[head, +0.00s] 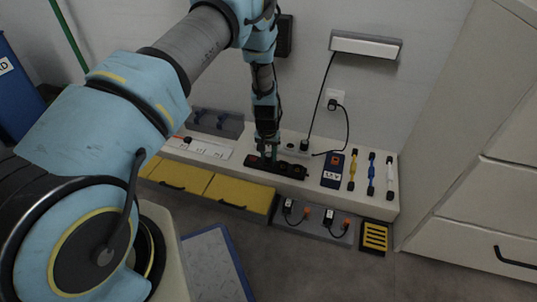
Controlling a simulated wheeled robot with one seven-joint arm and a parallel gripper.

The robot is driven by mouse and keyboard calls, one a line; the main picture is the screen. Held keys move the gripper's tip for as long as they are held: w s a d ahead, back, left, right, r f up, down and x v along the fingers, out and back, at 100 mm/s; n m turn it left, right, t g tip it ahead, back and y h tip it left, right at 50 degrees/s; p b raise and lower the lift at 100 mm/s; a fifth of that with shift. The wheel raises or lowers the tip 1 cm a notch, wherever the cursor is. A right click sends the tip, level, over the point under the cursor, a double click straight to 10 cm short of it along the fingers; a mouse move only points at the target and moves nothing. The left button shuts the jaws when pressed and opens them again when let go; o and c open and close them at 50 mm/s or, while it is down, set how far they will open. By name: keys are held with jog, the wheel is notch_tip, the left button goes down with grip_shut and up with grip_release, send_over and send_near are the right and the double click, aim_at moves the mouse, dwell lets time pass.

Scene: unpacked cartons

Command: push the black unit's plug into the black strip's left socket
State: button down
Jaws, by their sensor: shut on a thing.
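The black strip (288,170) lies on the pale ledge, with its long side running left to right. My gripper (267,154) points down at the left to middle part of the strip. It is shut on a small dark thing, taken as the black unit's plug, mostly hidden by the fingers. I cannot tell whether the plug is above the left socket or in it. The black unit (284,36) is on the wall, partly hidden behind my arm. Its cable is not clearly visible.
A grey-white wall unit (365,46) has a black cable down to a grey strip (292,150) behind the black one. A wall outlet (335,97) holds a black plug. A white strip (205,147) lies left; a dark blue box (333,170) stands right. Yellow drawers (235,191) are below.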

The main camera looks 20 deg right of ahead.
jog(key=shift+c, duration=1.9)
grip_release()
